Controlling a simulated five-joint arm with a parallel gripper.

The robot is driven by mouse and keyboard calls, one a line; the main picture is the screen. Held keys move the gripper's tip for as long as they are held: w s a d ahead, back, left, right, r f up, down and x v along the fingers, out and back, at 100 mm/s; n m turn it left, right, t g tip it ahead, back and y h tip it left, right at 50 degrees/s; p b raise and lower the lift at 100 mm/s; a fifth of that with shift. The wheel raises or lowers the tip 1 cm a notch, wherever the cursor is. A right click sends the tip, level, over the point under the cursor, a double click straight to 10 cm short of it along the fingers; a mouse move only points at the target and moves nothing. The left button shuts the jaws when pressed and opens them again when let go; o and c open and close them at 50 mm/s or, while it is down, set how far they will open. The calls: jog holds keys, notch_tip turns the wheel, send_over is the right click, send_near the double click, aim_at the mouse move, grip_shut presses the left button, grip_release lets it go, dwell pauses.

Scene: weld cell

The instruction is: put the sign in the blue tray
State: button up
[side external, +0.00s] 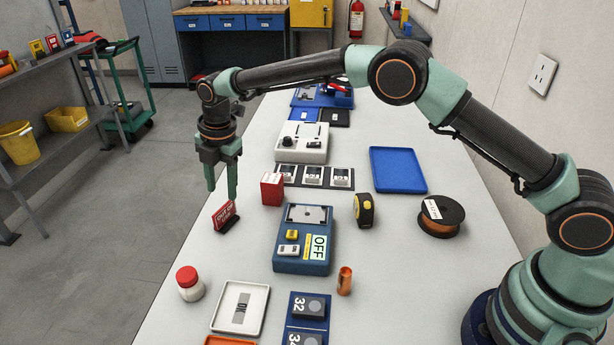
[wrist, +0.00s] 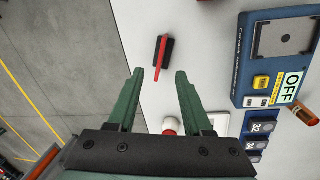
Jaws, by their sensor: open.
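The sign (side external: 225,214) is a small red plate with white lettering, upright on a dark base near the table's left edge in the side view. In the wrist view the sign (wrist: 161,57) shows from above as a thin red strip on its black base, just beyond my fingertips. My gripper (side external: 221,195) is open and empty above the sign, fingers pointing down; its two green fingers also show in the wrist view (wrist: 159,73). The blue tray (side external: 398,170) is flat and empty, at the right of the table behind the tape measure and the wire spool.
A red-capped white bottle (side external: 189,283) and a white tray (side external: 240,307) are nearer the front. The table's left edge is close to the sign.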

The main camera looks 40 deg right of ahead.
aim_at(224, 207)
jog(key=shift+w+a+f, duration=0.1)
jog(key=shift+w+f, duration=0.1)
jog(key=shift+f, duration=1.55)
jog(key=shift+w+f, duration=0.2)
jog(key=shift+f, duration=1.55)
grip_shut()
